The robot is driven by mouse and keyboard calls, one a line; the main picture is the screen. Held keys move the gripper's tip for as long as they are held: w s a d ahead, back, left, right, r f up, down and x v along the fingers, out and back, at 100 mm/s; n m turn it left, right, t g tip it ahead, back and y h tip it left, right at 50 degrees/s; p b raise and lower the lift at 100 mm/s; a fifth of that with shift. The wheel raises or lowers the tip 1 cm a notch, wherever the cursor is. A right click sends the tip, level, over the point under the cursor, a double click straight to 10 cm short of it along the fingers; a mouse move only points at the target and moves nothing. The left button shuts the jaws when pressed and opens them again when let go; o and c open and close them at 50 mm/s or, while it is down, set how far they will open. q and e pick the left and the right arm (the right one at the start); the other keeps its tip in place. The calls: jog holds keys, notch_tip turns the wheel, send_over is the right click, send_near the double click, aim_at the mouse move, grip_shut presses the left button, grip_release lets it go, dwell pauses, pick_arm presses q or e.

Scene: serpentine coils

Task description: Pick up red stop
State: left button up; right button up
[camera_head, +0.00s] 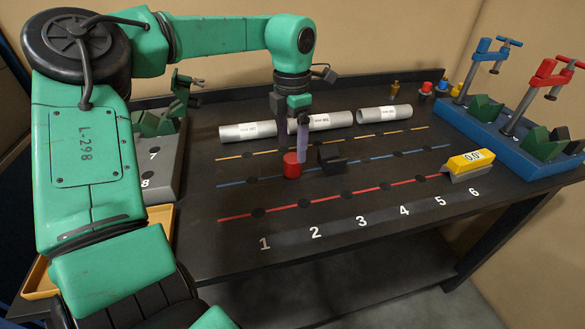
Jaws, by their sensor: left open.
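The red stop (291,166) is a short red cylinder standing on the dark table, near the blue line and towards its left part. My left gripper (302,150) points down just above and to the right of the red stop, with purple-grey fingers. It is open, and I see nothing held in it. From this angle I cannot tell whether a finger touches the stop. A black block (331,158) sits just right of the gripper. My right gripper is not in view.
Silver tubes (384,113) lie in a row behind the gripper. A blue base (522,153) with red and blue clamps stands at the right. A yellow gauge (470,160) marked 0.0 sits at the front right. The numbered front strip of the table (340,255) is clear.

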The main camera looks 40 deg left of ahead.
aim_at(293, 157)
pick_arm(q)
jog(key=f, duration=0.5)
jog(key=shift+w+a+f+p, duration=0.1)
jog(key=shift+w+f+p, duration=0.15)
jog(key=shift+p, duration=0.1)
jog(key=shift+r, duration=0.1)
grip_shut()
